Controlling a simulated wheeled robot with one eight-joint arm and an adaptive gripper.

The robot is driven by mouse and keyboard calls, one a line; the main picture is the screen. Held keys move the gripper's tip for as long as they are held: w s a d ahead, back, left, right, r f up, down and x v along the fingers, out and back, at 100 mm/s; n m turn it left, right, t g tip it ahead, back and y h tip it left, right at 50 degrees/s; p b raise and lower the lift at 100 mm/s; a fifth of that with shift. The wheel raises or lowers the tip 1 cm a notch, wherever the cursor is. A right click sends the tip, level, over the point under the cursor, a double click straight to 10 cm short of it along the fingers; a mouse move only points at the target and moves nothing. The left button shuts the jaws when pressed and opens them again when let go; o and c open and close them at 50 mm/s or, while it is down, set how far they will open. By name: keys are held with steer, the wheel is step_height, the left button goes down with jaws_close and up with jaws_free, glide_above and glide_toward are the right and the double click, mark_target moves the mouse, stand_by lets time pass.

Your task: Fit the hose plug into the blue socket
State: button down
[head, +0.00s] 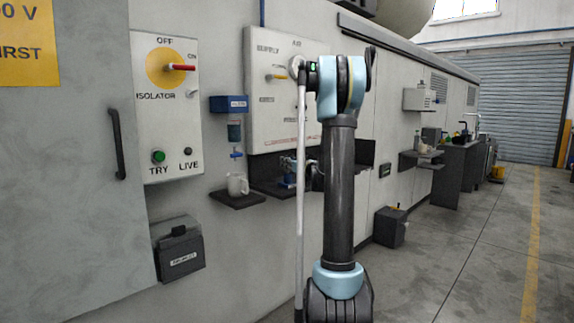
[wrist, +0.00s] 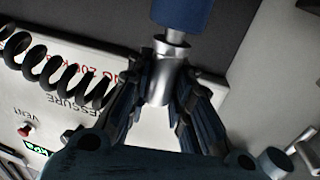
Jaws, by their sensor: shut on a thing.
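In the wrist view my gripper (wrist: 160,92) is shut on a silver metal cylinder (wrist: 158,68), which I take to be the hose plug. A blue cylinder (wrist: 182,12), apparently the blue socket, stands just beyond it at the top edge, partly cut off. A narrower silver neck shows between them; I cannot tell whether the plug is seated in the socket or only lined up with it. In the head view my gripper (head: 302,172) is small and partly hidden behind my arm, at the lower part of the supply air panel. The plug cannot be made out there.
A black coiled hose (wrist: 55,65) crosses the left of the wrist view over the white panel (wrist: 75,125). A red button (wrist: 25,130) is beside it. In the head view, a white mug (head: 237,184) stands on a small shelf left of my gripper. Open floor (head: 450,260) lies right.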

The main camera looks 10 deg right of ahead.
steer(key=shift+f, duration=0.55)
steer(key=c, duration=1.4)
jaws_free()
steer(key=shift+o, duration=0.2)
steer(key=v, duration=1.2)
